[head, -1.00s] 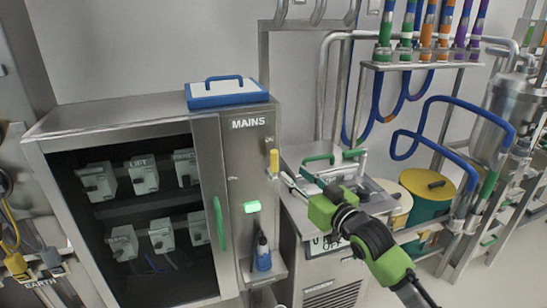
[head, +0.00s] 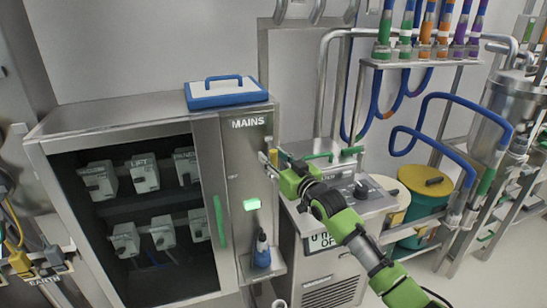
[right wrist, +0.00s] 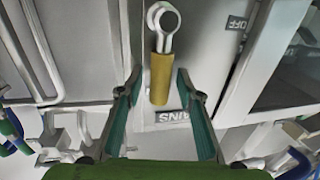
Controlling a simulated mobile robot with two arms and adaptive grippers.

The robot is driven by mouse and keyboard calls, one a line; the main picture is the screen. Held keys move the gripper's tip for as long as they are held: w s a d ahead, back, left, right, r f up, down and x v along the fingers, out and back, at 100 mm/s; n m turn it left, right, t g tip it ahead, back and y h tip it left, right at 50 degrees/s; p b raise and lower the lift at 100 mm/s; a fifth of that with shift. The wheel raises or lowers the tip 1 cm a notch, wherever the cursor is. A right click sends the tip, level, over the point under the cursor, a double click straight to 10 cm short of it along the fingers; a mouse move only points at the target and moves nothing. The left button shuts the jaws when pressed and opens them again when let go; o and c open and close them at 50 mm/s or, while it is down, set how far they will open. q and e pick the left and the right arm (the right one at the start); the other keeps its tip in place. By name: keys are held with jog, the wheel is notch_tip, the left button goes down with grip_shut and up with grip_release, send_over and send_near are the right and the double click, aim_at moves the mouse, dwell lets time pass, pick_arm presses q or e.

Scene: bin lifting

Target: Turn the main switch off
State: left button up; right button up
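The main switch is a lever with a yellow handle (right wrist: 160,78) and a round metal pivot, on the front of the cabinet marked MAINS (head: 250,123). In the right wrist view, which is upside down, the handle lies between the fingers of my right gripper (right wrist: 158,82). The fingers are open, with a gap visible on both sides of the handle. An OFF label (right wrist: 237,23) shows to the right of the pivot. In the head view my right gripper (head: 274,164) is at the handle and partly covers it. My left gripper is not in view.
A green cabinet handle (head: 219,222) is to the left. A metal unit (head: 335,262), pipes and a drum (head: 425,187) fill the right side.

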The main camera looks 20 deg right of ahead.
grip_shut()
